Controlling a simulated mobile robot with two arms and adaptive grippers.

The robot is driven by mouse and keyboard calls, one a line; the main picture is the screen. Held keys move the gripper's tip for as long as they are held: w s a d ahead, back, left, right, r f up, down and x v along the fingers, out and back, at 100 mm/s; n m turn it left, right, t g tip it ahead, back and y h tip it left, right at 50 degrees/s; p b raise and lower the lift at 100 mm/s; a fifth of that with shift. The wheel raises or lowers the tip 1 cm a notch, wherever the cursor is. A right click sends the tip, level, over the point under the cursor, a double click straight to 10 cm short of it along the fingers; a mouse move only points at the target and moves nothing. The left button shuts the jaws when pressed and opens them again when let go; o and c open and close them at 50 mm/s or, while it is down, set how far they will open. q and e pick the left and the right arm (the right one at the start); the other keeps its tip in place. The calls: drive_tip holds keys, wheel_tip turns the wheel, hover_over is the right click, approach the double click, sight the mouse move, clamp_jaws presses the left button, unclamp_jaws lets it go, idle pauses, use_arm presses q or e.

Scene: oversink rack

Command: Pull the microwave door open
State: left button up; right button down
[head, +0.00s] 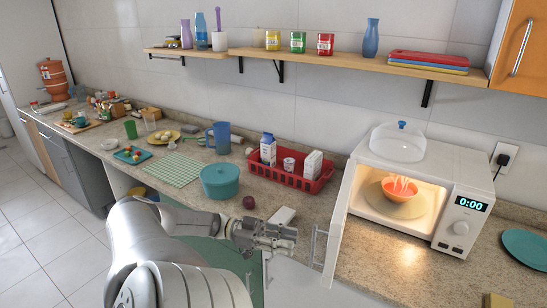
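The white microwave (466,205) stands on the counter at the right. Its door (340,225) stands swung open on the left side, and the lit inside shows an orange bowl (397,188) on the turntable. The door's bar handle (315,245) is on the door's left-facing side. My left gripper (290,237) is just left of the handle, pointing at it, with a small gap seen between them. Its fingers are seen from behind and small, so I cannot tell how far apart they are. My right gripper is not in view.
A clear dome (398,145) sits on the microwave. The counter before the microwave (385,262) is clear.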

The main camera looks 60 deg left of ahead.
use_arm(q)
drive_tip(key=shift+v, duration=2.15)
